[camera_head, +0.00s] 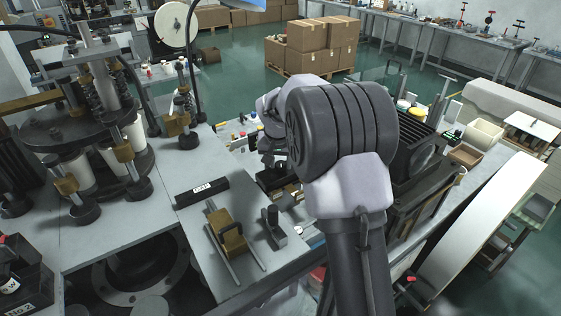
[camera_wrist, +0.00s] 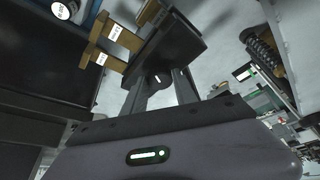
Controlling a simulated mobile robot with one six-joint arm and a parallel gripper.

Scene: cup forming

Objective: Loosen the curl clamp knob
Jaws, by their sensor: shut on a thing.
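My gripper (camera_wrist: 160,88) shows in the wrist view, with its two dark fingers reaching up from the wrist body. The fingers are close about a small dark part with a white mark, which I take to be the curl clamp knob (camera_wrist: 157,78). Most of the knob is hidden between the fingers. It sits at the near side of a dark block (camera_wrist: 172,48). Brass pieces with white labels (camera_wrist: 116,33) stand to the left of this block. In the head view my arm covers most of the work spot, and the fingertips cannot be made out.
In the head view a machine with a round dark turret and white cups (camera_head: 76,170) stands at left. A brass fixture on rods (camera_head: 229,238) and a black labelled bar (camera_head: 202,192) lie on the grey plate. A dark finned housing (camera_head: 412,140) stands right of my arm.

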